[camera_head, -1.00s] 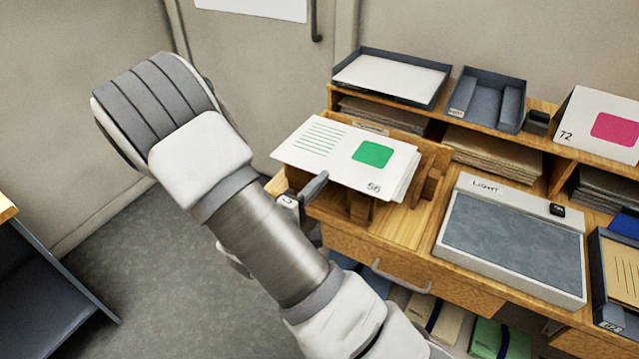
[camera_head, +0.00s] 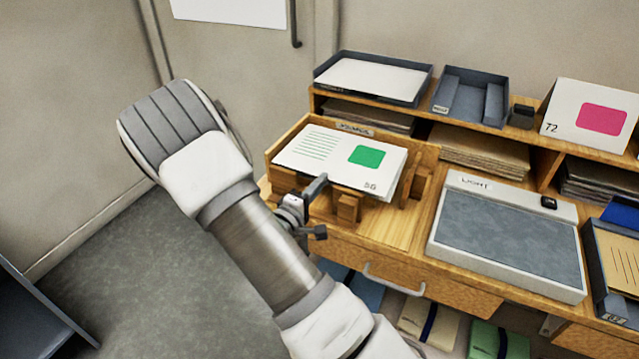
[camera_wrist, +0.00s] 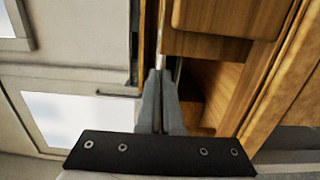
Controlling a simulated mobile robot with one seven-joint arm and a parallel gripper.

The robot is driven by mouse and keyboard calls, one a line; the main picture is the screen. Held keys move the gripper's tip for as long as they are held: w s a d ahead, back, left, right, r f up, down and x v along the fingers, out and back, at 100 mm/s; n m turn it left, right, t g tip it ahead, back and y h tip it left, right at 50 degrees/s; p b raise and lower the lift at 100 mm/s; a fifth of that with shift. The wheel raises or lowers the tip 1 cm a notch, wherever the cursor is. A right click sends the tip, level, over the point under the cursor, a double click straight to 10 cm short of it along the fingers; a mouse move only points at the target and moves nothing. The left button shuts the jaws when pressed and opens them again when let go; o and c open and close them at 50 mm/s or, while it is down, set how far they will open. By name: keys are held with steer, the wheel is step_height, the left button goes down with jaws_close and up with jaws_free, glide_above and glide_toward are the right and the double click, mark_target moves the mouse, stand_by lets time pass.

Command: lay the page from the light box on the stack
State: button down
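The page (camera_head: 325,150), white with green lines, a green square and the number 56, lies flat in or just above the wooden collating tray (camera_head: 290,128) left of the light box. Whether it touches the stack beneath cannot be told, as the page covers the stack. My gripper (camera_head: 314,190) is at the page's near edge, at the tray's front. In the wrist view my gripper's fingers (camera_wrist: 160,85) are close together with a thin pale edge between them, seemingly the page. The light box (camera_head: 510,235) has a bare grey surface.
A shelf behind holds a tray of white paper (camera_head: 370,78), a dark tray (camera_head: 470,97) and a card marked 72 with a pink square (camera_head: 590,115). Wooden blocks (camera_head: 348,207) stand at the tray's front. A drawer handle (camera_head: 393,281) juts out below.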

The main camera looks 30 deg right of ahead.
steer(key=shift+f, duration=0.35)
steer(key=c, duration=1)
jaws_free()
steer(key=shift+a, duration=0.1)
steer(key=v, duration=1.7)
steer(key=shift+p, duration=0.4)
